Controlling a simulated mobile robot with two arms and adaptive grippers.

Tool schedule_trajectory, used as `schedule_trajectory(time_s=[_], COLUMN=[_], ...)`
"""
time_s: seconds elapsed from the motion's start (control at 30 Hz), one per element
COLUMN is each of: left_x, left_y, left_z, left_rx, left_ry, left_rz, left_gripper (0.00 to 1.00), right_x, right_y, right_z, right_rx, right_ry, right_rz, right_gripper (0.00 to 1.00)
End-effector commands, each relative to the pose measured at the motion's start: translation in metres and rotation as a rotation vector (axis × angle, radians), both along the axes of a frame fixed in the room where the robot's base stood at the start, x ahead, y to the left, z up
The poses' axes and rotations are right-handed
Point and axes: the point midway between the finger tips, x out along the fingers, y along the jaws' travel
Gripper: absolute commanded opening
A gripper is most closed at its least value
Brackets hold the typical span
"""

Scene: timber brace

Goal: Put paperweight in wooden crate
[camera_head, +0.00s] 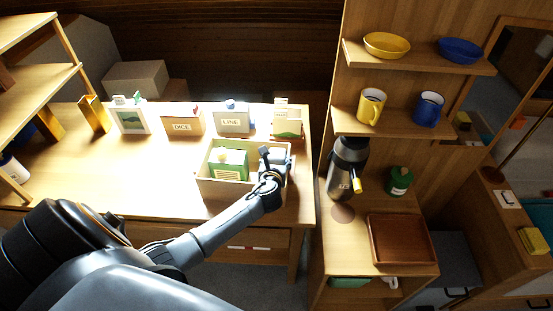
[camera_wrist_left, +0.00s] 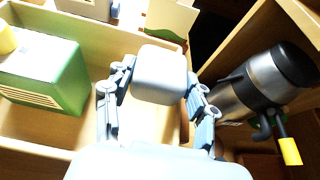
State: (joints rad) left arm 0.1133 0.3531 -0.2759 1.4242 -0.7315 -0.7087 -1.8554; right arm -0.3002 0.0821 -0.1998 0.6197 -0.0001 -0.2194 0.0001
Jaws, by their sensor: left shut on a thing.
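My left gripper (camera_head: 270,162) is shut on a pale grey rounded block (camera_wrist_left: 160,73), which looks like the paperweight. The block sits between the two fingers in the left wrist view. In the head view it is largely hidden by the gripper. An open light wooden crate (camera_head: 222,189) stands on the desk, and its floor also shows in the left wrist view (camera_wrist_left: 78,132). The gripper and block are at the crate's right end, over its inside. I cannot tell whether the block touches the floor. My right gripper is not in view.
A green and white box (camera_wrist_left: 55,75) stands in the crate's left part. Behind are bins labelled DICE (camera_head: 182,127) and LINE (camera_head: 231,122). A steel flask (camera_head: 347,168) stands on the cabinet to the right. The desk left of the crate is clear.

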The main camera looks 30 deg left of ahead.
Motion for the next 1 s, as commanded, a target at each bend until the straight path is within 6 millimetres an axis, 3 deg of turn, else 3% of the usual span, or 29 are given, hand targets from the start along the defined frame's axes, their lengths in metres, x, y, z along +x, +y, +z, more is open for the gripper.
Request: schedule_trajectory(time_s=[0.4, 0.43, 0.53, 0.87, 1.0], left_x=[0.001, 0.000, 0.000, 0.000, 0.000], left_y=[0.000, 0.000, 0.000, 0.000, 0.000], left_z=[-0.009, -0.010, -0.010, -0.008, 0.006], left_rx=[0.002, 0.001, 0.001, 0.000, -0.001], left_ry=[-0.002, 0.000, 0.000, 0.000, -0.002], left_rz=[-0.001, 0.000, 0.000, 0.000, 0.001], left_gripper=[0.09, 0.60, 0.79, 0.79, 0.79], right_x=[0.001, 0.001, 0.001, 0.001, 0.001], right_y=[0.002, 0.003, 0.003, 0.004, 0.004], right_z=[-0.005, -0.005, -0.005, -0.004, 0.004], right_rx=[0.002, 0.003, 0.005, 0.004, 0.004], right_ry=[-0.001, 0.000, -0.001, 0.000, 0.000], right_rz=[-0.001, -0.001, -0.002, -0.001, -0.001], right_gripper=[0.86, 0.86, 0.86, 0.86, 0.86])
